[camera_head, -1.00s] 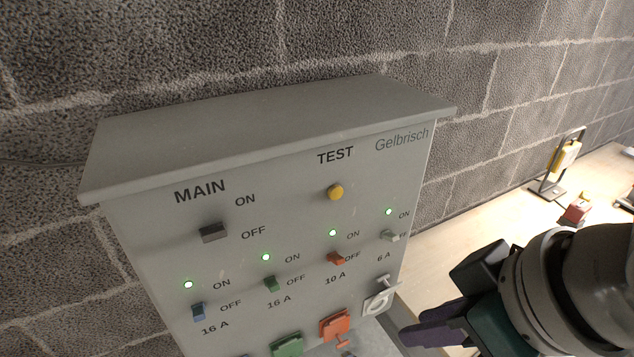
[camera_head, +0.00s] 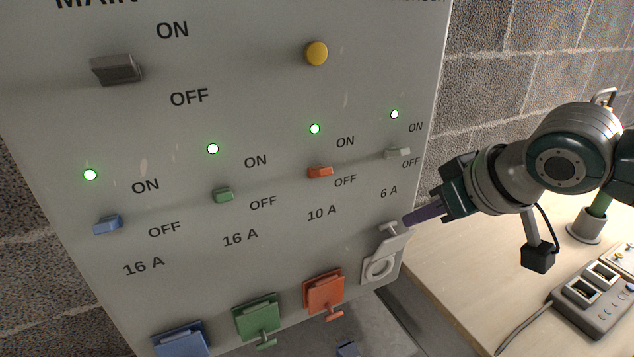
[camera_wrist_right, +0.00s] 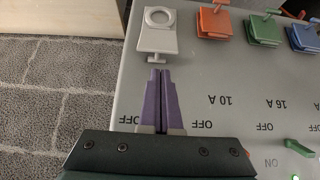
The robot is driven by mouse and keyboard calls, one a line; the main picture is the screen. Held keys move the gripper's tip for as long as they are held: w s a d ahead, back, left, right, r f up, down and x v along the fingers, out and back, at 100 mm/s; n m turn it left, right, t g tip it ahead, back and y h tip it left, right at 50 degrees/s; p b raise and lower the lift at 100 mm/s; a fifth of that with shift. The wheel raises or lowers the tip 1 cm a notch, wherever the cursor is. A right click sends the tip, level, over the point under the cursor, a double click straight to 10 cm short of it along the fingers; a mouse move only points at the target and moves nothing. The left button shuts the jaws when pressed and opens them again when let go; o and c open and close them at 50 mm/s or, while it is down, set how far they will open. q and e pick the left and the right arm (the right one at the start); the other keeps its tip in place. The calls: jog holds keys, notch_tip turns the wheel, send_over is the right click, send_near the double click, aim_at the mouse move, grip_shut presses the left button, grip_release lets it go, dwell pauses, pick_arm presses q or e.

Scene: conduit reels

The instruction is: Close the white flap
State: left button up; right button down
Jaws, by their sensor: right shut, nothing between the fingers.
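The white flap (camera_head: 394,240) is at the lower right of the grey panel, under the 6 A switch. It is open: it is raised with its small T-shaped handle at the top, and the round white socket (camera_head: 380,268) below it is uncovered. It also shows in the right wrist view (camera_wrist_right: 157,41). My right gripper (camera_head: 408,219) is shut and empty. Its purple fingertips (camera_wrist_right: 158,72) point at the handle from close by; I cannot tell if they touch it. My left gripper is not in view.
Orange (camera_head: 324,290), green (camera_head: 257,316) and blue (camera_head: 180,340) flaps are down, in a row left of the white one. Switches and lit green lamps sit above. A wooden table (camera_head: 470,285) with a power strip (camera_head: 597,300) stands to the right.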

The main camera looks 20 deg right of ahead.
aim_at(398, 238)
jog(key=b+x, duration=0.1)
jog(key=x, duration=0.5)
jog(key=shift+b, duration=0.3)
jog(key=shift+s, duration=0.1)
jog(key=shift+s+t, duration=0.2)
jog(key=shift+t, duration=0.2)
